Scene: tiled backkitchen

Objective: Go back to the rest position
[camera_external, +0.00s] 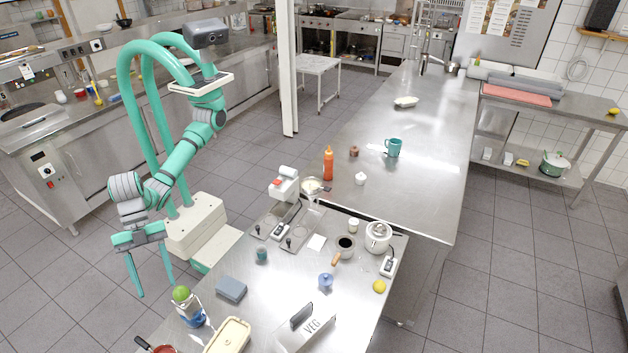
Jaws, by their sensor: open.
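My gripper (152,277) hangs at the lower end of my teal and grey arm (180,160), left of the near steel table. Its two teal fingers point down and stand well apart. Nothing shows between them. The arm is bent, with its forearm reaching down and to the left from the raised elbow.
The near steel table (270,305) holds a grey-blue box (231,289), a beige container (228,337), a VEG holder (304,330), a lemon (379,286) and a white pot (378,236). A long counter (430,190) adjoins it. The tiled floor (60,290) at left is clear.

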